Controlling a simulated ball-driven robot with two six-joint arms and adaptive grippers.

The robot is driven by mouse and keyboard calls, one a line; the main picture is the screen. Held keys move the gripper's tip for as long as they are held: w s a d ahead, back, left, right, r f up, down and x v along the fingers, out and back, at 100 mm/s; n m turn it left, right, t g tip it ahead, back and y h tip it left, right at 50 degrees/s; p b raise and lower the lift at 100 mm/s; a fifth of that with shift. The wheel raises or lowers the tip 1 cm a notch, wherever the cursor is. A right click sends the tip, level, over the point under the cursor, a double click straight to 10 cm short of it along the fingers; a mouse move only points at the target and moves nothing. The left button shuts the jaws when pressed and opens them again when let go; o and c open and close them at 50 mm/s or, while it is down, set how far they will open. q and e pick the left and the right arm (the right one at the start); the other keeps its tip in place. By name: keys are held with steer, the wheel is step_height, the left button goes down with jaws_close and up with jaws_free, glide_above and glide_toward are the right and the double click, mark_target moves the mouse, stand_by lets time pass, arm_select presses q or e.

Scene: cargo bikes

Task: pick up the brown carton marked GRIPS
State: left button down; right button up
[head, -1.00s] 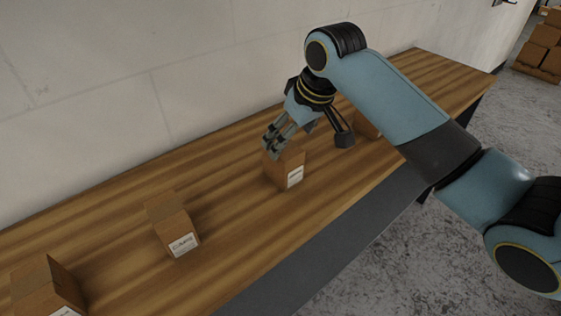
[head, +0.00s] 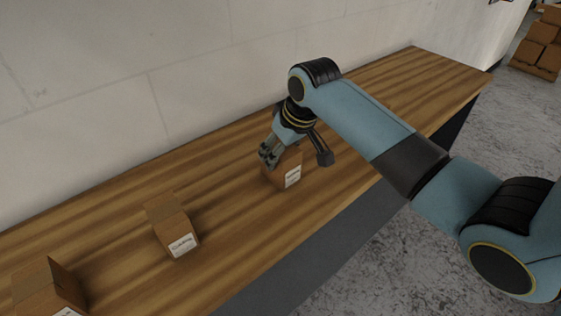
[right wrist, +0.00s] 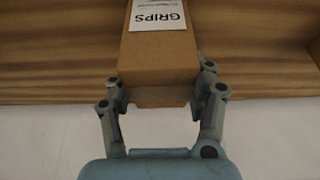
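The brown carton marked GRIPS (head: 283,172) stands on the wooden bench, its white label facing the front edge. My right gripper (head: 269,157) is down at its back upper part in the head view. In the right wrist view the carton (right wrist: 160,62) lies between the two fingers of the right gripper (right wrist: 160,84), with GRIPS readable on the label. One finger is at each side, very close to the carton's sides. I cannot tell whether they press on it. My left gripper is not in view.
On the bench (head: 390,85), another brown labelled carton (head: 172,225) stands to the left, and an open-flapped one (head: 45,290) at the lower left. A wall runs behind the bench. Stacked boxes (head: 537,45) stand on the floor at the far right.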

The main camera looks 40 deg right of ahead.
steer(key=c, duration=0.6)
steer(key=shift+r, duration=0.1)
